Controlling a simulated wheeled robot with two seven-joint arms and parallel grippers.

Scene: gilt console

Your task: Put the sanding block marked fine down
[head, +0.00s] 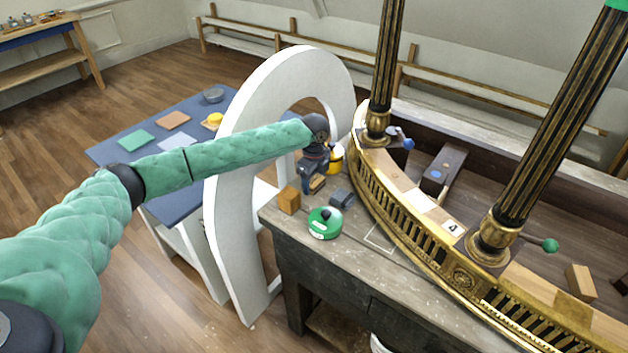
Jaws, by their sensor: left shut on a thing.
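My left gripper (311,187) is at the near left end of the bench, pointing down close above its top. It is shut on a small tan-brown block (318,184), which shows just right of the fingers and is partly hidden by them. I cannot read a marking on it, nor tell whether it touches the bench. An orange-brown wooden block (289,200) stands left of the gripper, and a dark grey block (341,197) lies to its right. My right gripper is not in view.
A green round object (325,222) and a yellow-and-black one (337,157) flank the gripper on the worn bench (345,257). A square outline (381,238) there is bare. The gilt console (462,268) rises at right. A white arch (232,253) stands beside my left arm.

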